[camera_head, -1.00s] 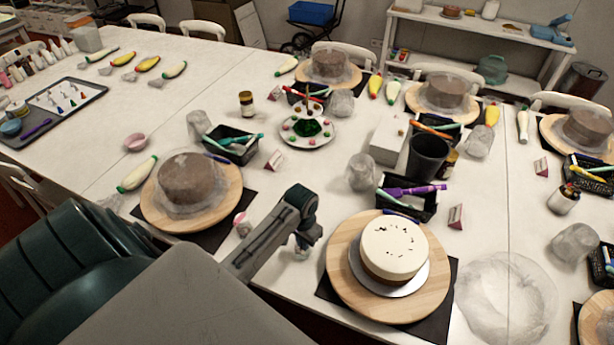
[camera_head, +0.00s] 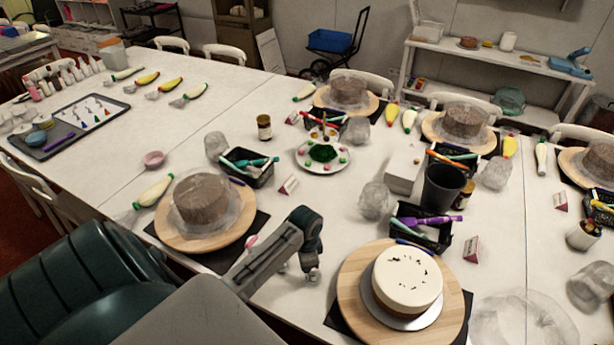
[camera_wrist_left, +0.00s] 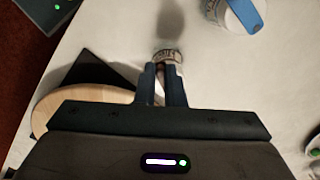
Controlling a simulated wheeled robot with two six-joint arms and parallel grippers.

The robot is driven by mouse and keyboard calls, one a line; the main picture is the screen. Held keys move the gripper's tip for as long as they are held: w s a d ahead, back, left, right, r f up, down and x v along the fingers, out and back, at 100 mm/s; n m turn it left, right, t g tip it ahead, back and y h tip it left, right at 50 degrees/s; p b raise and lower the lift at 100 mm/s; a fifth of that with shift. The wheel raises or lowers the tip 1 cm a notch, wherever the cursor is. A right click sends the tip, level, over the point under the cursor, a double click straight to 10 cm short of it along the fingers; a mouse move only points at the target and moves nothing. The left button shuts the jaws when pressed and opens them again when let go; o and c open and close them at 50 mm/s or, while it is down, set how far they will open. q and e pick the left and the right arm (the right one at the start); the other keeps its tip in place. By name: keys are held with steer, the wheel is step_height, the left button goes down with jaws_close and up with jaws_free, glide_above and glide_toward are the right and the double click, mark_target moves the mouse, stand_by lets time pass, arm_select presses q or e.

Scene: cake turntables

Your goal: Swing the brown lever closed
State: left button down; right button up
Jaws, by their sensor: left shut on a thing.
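I see no brown lever that I can make out in either view. My left gripper (camera_wrist_left: 165,88) is shut, its two dark fingers close together. A small round whitish thing with dark marks (camera_wrist_left: 168,57) sits at its fingertips; I cannot tell what it is. In the head view my left arm comes in from the lower left and its gripper (camera_head: 312,274) points down over the table front, left of the white-topped cake (camera_head: 407,276). My right gripper is not in view.
The cake stands on a round wooden turntable (camera_head: 358,290). A brown cake (camera_head: 202,200) stands on another turntable (camera_head: 168,228) to the left. A black caddy (camera_head: 430,240) and a dark cup (camera_head: 442,187) stand behind the white-topped cake.

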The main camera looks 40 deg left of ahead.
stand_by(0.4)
arm_select(q)
steer(key=c, duration=1.5)
jaws_free()
step_height(320, 180, up, 11)
steer(key=b, duration=0.3)
steer(key=shift+a+f, duration=0.1)
